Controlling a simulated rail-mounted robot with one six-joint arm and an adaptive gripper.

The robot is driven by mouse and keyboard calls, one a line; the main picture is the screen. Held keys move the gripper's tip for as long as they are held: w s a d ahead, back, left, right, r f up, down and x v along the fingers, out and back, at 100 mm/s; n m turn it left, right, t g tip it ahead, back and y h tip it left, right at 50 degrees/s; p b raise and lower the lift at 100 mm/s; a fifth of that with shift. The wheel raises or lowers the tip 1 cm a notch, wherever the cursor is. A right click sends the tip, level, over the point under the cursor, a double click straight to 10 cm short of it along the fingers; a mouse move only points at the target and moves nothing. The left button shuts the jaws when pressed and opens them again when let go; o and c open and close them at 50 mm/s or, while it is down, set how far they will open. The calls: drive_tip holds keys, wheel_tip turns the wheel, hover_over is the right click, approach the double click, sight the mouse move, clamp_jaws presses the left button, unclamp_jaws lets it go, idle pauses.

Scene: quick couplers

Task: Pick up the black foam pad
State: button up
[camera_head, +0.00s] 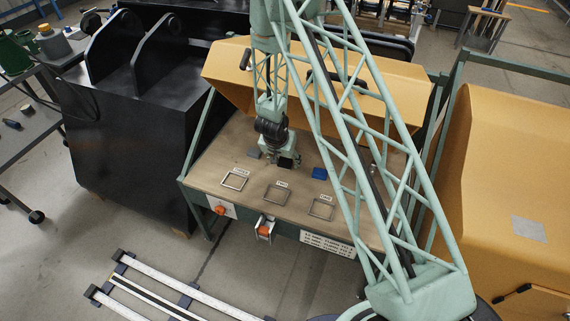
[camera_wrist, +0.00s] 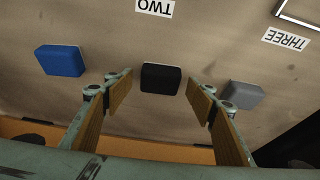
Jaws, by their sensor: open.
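The black foam pad (camera_wrist: 161,78) lies flat on the table, seen in the wrist view between and just beyond my fingertips. In the wrist view my gripper (camera_wrist: 160,86) is open, with one wood-coloured finger pad on each side of the black pad and a gap on both sides. Nothing is held.
A blue pad (camera_wrist: 60,60) lies left and a grey pad (camera_wrist: 239,94) lies right, close to the right finger. The blue pad also shows in the head view (camera_head: 320,173). Square frames, including a left one (camera_head: 234,180), lie along the table front by labels. A yellow panel (camera_head: 225,70) rises behind.

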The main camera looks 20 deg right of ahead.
sight(287, 161)
drive_tip(key=shift+c, duration=0.7)
drive_tip(key=c, duration=0.7)
drive_tip(key=shift+r, duration=0.15)
drive_tip(key=shift+r+p, duration=0.75)
drive_tip(key=shift+r, duration=0.95)
drive_tip(key=shift+s+d, duration=0.1)
drive_tip(key=shift+s, duration=0.6)
drive_tip(key=s, duration=0.5)
drive_tip(key=s+r, duration=0.1)
drive_tip(key=s, duration=0.3)
drive_tip(key=s+d+b, duration=0.1)
drive_tip(key=s, duration=0.4)
drive_tip(key=shift+s+d+r, duration=0.1)
drive_tip(key=shift+s+r, duration=0.05)
drive_tip(key=shift+s, duration=0.15)
